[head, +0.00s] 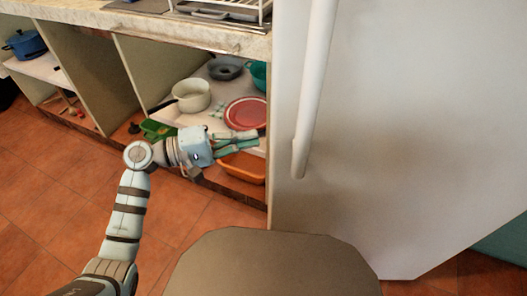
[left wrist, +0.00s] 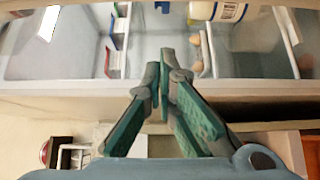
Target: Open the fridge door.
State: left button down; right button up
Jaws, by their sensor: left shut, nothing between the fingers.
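The fridge door (head: 420,120) is a large white panel filling the right of the head view, with a long white vertical handle (head: 315,90) near its left edge. My left gripper (head: 256,134) is at the door's left edge, left of the handle and not around it. Its fingers are together and empty; their very tips lie close to the edge. In the left wrist view my left gripper (left wrist: 164,72) points at the fridge's lit inside (left wrist: 60,55), with shelves and food, so the door stands at least partly open. How far is unclear. My right gripper is out of view.
Left of the door, open cupboards under a counter (head: 170,30) hold a cream pot (head: 192,95), a red lid (head: 246,114) and an orange tub (head: 240,168). A labelled bottle (left wrist: 229,10) shows inside the fridge. Tiled floor (head: 60,190) at left is mostly clear.

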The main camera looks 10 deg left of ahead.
pick_arm(q)
jog(key=shift+s+d+f+b, duration=0.1)
jog(key=shift+s+d+b, duration=0.4)
jog(key=shift+d, duration=0.55)
jog(key=shift+s+d+b, duration=0.3)
jog(key=shift+s+d, duration=0.4)
jog(key=shift+d, duration=0.35)
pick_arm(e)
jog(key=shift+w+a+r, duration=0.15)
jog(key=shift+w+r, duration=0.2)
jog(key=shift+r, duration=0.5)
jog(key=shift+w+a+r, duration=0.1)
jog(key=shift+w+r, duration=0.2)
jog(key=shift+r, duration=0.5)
